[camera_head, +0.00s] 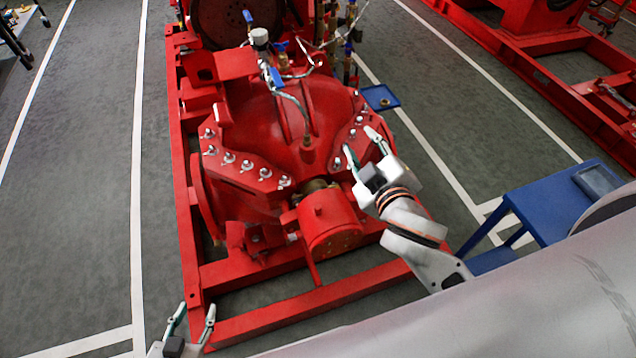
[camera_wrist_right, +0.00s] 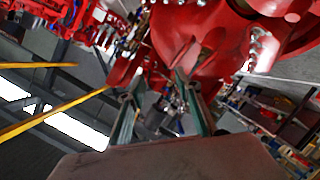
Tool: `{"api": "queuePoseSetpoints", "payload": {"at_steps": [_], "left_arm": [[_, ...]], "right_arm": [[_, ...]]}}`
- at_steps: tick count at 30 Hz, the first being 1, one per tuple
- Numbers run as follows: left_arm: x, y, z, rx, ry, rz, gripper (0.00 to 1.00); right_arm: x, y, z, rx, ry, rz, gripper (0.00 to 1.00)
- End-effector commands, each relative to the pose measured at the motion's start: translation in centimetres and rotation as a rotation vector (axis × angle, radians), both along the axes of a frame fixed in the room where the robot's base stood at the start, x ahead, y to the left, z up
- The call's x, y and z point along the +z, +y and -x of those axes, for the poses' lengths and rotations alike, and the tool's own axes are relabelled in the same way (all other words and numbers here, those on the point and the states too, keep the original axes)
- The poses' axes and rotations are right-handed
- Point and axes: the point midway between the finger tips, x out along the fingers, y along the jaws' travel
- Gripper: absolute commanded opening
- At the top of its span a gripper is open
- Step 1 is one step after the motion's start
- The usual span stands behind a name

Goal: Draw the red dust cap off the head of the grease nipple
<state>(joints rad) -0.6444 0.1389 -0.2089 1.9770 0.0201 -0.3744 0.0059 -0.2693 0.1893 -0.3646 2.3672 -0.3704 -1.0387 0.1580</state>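The red pump (camera_head: 265,125) fills the middle of the head view. A small red nub (camera_head: 318,210) stands on top of its round bearing housing (camera_head: 330,232); I cannot tell whether it is the dust cap, and the grease nipple cannot be made out. My right gripper (camera_head: 360,141) is open and empty over the right bolted flange, above and to the right of the nub. In the right wrist view, its fingers (camera_wrist_right: 160,78) are spread before the red casing (camera_wrist_right: 192,35), with nothing between them. My left gripper (camera_head: 197,310) is open and empty at the bottom left, near the frame's front corner.
Bolted flanges (camera_head: 245,165) and a thin pipe (camera_head: 298,103) stand out from the casing. A red base frame (camera_head: 270,322) surrounds the pump. A blue table (camera_head: 550,205) stands at the right.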

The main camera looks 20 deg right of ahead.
Motion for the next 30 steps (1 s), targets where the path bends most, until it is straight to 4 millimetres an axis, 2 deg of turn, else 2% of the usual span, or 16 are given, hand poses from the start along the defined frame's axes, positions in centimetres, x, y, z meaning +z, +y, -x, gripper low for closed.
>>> {"api": "queuePoseSetpoints", "payload": {"at_steps": [1, 3, 6, 8, 12, 14, 16, 18, 20, 21, 23, 24, 26, 27, 29, 30], "left_arm": [[0.0, 0.1, 0.0, 0.0, 0.0, -0.002, 0.4], [-0.1, 0.1, 0.0, 0.0, 0.0, -0.002, 0.4], [-0.1, 0.1, 0.0, 0.0, 0.0, -0.002, 0.4], [-0.1, 0.1, 0.0, 0.0, 0.0, -0.002, 0.4], [-0.1, 0.1, 0.0, 0.0, 0.0, -0.002, 0.4], [-0.1, 0.1, 0.0, 0.0, 0.0, -0.002, 0.4], [-0.1, 0.1, 0.0, -0.001, 0.001, -0.002, 0.4], [-0.1, 0.1, 0.0, 0.0, 0.001, -0.001, 0.4], [-0.1, 0.1, 0.0, 0.0, 0.001, -0.001, 0.4], [-0.1, 0.0, 0.0, 0.0, 0.001, -0.001, 0.4], [-0.1, 0.0, 0.0, -0.001, 0.0, -0.001, 0.4], [-0.1, 0.0, 0.0, -0.001, 0.0, 0.0, 0.4], [-0.1, 0.0, 0.0, -0.001, 0.0, 0.0, 0.4], [-0.1, 0.0, 0.0, -0.001, 0.0, 0.0, 0.4], [-0.1, 0.0, 0.0, -0.001, 0.0, 0.0, 0.4], [-0.1, 0.0, 0.0, -0.001, 0.0, 0.0, 0.4]], "right_arm": [[2.6, 1.8, -1.5, 0.041, -0.085, -0.009, 0.34], [6.4, 4.9, -3.0, 0.116, -0.215, -0.028, 0.34], [11.9, 10.0, -4.1, 0.255, -0.399, -0.053, 0.34], [15.0, 13.4, -4.0, 0.355, -0.504, -0.063, 0.34], [21.0, 21.8, -1.6, 0.636, -0.724, -0.063, 0.34], [22.7, 25.5, 0.4, 0.781, -0.804, -0.051, 0.34], [23.7, 29.8, 3.4, 0.97, -0.878, -0.018, 0.34], [23.2, 33.7, 6.8, 1.179, -0.923, 0.034, 0.34], [21.7, 36.4, 9.7, 1.361, -0.931, 0.094, 0.34], [20.1, 37.7, 11.3, 1.48, -0.92, 0.145, 0.34], [17.1, 39.1, 13.5, 1.654, -0.876, 0.231, 0.34], [14.7, 39.5, 14.7, 1.763, -0.829, 0.297, 0.34], [10.7, 39.3, 15.7, 1.912, -0.728, 0.408, 0.34], [8.0, 38.7, 15.9, 2.0, -0.644, 0.489, 0.34], [3.8, 36.9, 15.5, 2.106, -0.489, 0.617, 0.34], [1.3, 35.3, 14.9, 2.157, -0.376, 0.703, 0.34]]}}
